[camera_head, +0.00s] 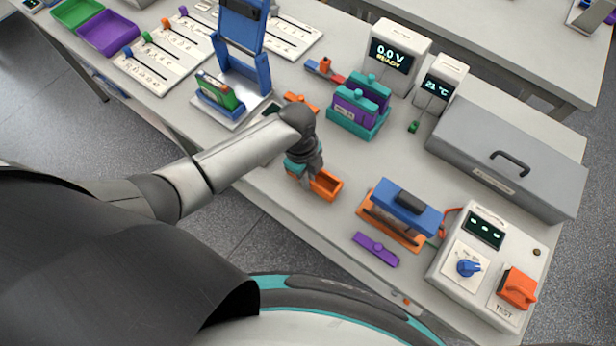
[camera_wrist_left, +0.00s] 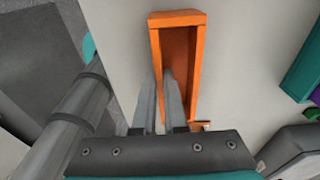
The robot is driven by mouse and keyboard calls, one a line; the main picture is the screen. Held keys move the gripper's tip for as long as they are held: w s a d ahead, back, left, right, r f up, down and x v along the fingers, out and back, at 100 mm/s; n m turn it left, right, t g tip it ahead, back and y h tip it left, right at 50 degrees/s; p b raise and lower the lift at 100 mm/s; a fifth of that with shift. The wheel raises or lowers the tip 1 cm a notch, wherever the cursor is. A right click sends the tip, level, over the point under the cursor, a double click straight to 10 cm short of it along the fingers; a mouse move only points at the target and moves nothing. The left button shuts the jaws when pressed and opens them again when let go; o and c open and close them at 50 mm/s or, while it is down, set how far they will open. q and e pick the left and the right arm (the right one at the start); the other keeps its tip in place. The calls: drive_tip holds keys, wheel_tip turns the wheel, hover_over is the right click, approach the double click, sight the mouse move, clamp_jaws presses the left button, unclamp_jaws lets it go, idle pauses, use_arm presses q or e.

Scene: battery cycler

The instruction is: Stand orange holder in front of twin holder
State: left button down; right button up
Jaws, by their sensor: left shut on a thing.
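The orange holder (camera_head: 328,184) is an open, long box near the front edge of the table, in the middle of the head view. My left gripper (camera_head: 306,180) is at its left end. In the left wrist view the holder (camera_wrist_left: 198,65) shows its empty inside. There my left gripper (camera_wrist_left: 162,90) is shut on its left wall, one finger inside and one outside. I cannot tell whether the holder touches the table. The twin holder (camera_head: 345,128) is teal, holds purple and teal blocks, and stands behind and right of the orange holder. My right gripper is not in view.
A blue and orange clamp-like device (camera_head: 402,212) and a purple piece (camera_head: 376,249) lie to the right. A blue stand (camera_head: 240,70) is to the left. A grey case (camera_head: 508,155) is at the back right. Bare table lies between the holder and the twin holder.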

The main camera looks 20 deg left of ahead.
use_arm(q)
drive_tip(key=shift+f, duration=0.1)
drive_tip(key=c, duration=1)
unclamp_jaws()
drive_tip(key=shift+r, duration=0.3)
drive_tip(key=r, duration=0.4)
drive_tip(key=a+r+p, duration=0.1)
drive_tip(key=r, duration=0.6)
drive_tip(key=shift+w+a+r+p, duration=0.15)
drive_tip(key=shift+w+r+p, duration=0.1)
drive_tip(key=shift+r+p, duration=0.1)
